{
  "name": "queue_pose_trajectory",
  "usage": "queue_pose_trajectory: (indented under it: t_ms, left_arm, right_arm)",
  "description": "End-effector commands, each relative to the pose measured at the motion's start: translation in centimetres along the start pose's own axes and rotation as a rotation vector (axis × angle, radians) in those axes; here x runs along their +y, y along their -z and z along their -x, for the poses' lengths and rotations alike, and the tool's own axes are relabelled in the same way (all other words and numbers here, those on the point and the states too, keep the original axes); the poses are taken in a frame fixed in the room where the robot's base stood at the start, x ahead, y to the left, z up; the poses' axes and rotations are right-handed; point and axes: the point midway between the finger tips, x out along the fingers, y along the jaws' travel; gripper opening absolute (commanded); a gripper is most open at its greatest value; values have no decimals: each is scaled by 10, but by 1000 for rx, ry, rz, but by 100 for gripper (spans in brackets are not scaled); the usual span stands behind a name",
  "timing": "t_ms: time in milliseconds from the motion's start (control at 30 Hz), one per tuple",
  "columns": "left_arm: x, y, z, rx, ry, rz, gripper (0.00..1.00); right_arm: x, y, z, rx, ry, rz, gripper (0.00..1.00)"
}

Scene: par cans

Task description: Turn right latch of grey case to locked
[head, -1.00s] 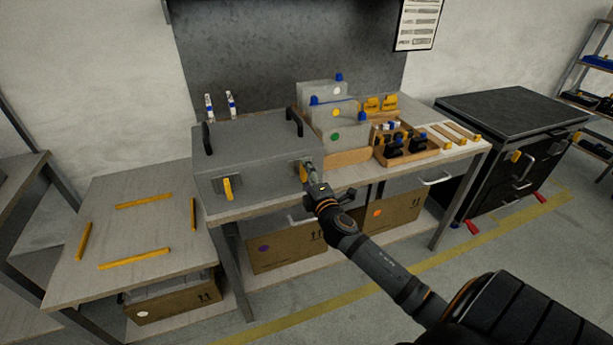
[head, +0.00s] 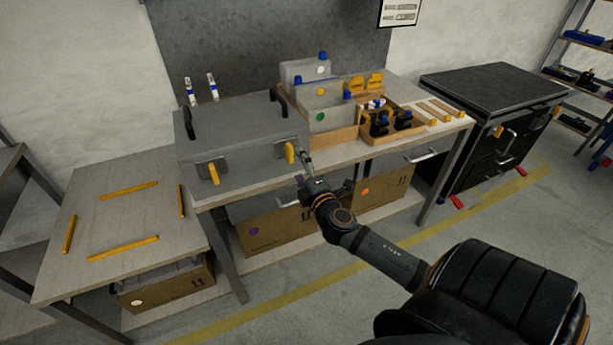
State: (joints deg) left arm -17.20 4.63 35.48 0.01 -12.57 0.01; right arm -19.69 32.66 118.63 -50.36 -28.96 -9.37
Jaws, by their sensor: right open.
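The grey case (head: 240,128) sits on the workbench, closed, with two black handles on top. Its front face carries two yellow latches. The right latch (head: 290,152) stands nearly upright with a slight tilt, and so does the left latch (head: 213,174). My right gripper (head: 307,170) is open and empty, just to the right of and below the right latch, apart from it as far as I can see. Its fingers are small in the picture. My left gripper is out of view.
A wooden tray (head: 372,138) with black and blue items stands right of the case, by grey panels with blue knobs. A lower table (head: 115,215) with yellow strips is at left. Cardboard boxes sit under the bench. A black cabinet (head: 492,90) stands at right.

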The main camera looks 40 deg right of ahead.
Motion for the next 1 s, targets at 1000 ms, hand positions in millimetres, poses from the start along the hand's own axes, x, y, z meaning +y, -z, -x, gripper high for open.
queue_pose_trajectory:
  t_ms: [1000]
  left_arm:
    - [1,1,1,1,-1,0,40]
  right_arm:
    - [-4,-2,68,-6,9,-4,83]
